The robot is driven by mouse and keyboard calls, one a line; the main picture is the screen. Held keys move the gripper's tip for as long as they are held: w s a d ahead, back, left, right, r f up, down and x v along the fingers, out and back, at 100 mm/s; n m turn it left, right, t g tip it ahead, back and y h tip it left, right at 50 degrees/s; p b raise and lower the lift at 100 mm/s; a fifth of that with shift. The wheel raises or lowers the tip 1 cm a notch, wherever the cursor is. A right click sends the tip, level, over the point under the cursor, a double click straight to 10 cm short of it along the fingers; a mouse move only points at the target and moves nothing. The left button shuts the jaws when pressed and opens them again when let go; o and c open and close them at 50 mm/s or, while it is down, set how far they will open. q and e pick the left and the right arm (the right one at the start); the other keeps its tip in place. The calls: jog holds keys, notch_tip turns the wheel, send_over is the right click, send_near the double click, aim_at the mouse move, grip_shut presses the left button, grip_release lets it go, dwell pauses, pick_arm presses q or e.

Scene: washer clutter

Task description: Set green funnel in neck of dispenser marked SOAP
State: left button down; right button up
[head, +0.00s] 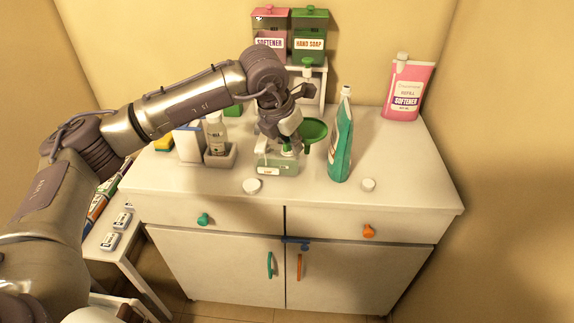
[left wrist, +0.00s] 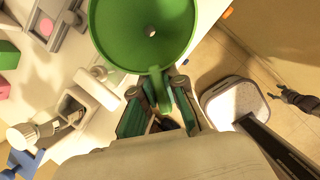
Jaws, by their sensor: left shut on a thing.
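My left gripper (head: 289,150) is shut on the green funnel (head: 314,131), and in the left wrist view it pinches the tab on the funnel's rim (left wrist: 150,35). The bowl opens up toward the camera, with its hole visible. In the head view the funnel is above and right of a low, pale green dispenser (head: 284,168) with a small front label that is hard to read. The gripper covers the dispenser's top, so I cannot tell whether the spout is over or in the neck. A dark, jointed piece, probably my right gripper (left wrist: 290,96), shows at the left wrist view's right edge.
A teal bottle (head: 341,140) stands close right of the funnel. A bottle in a grey holder (head: 220,160) is to the left. White caps (head: 252,186) (head: 368,185) lie in front. Pink SOFTENER (head: 270,42) and green HAND SOAP (head: 309,44) containers stand on the rear shelf.

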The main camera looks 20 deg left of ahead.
pick_arm(q)
jog(key=w+r+n+y, duration=0.1)
jog(key=n, duration=0.2)
jog(key=w+r+n+y, duration=0.1)
jog(key=n, duration=0.2)
jog(key=w+r+n+y, duration=0.1)
jog(key=w+n, duration=0.1)
jog(key=n, duration=0.1)
jog(key=shift+a+r+y, duration=0.25)
jog(key=shift+y, duration=0.05)
jog(key=n, duration=0.1)
jog(key=r+n, duration=0.1)
jog(key=n, duration=0.1)
jog(key=shift+w+a+g+y, duration=0.15)
jog(key=shift+w+g+y, duration=0.05)
jog(key=shift+g+y, duration=0.2)
jog(key=shift+f, duration=0.1)
jog(key=shift+b, duration=0.4)
jog(key=shift+f+b, duration=0.3)
jog(key=shift+f, duration=0.1)
jog(key=shift+f+b, duration=3.5)
jog(key=shift+f, duration=0.85)
jog(key=c, duration=1.2)
grip_release()
jog(key=shift+o, duration=0.2)
